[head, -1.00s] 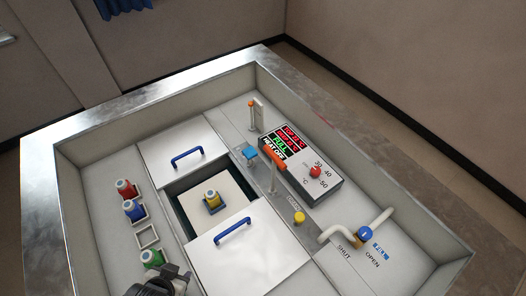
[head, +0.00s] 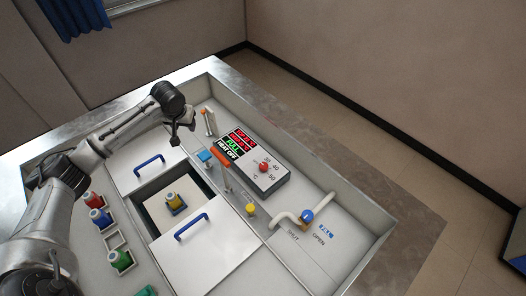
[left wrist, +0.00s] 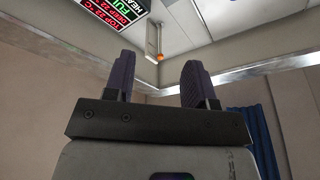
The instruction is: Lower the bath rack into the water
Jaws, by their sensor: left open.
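The bath rack (head: 158,212) is a cream plate in the square opening between two white lids. I cannot tell the water level there. An upright lever with an orange tip (head: 203,111) stands at the far side; an orange knob on a post also shows in the left wrist view (left wrist: 159,57). My left gripper (head: 186,120) is open and empty, a little left of that lever and above the far lid. Its two fingers are apart in the left wrist view (left wrist: 160,80). My right gripper is not in view.
The lids have blue handles (head: 149,163). Several capped bottles (head: 97,218) stand along the left. A control box (head: 250,160) reads FULL and HEAT OFF and has a red knob. A blue block (head: 206,156), an orange bar (head: 220,157), a yellow knob (head: 251,209) and a blue-handled pipe valve (head: 307,215) are nearby.

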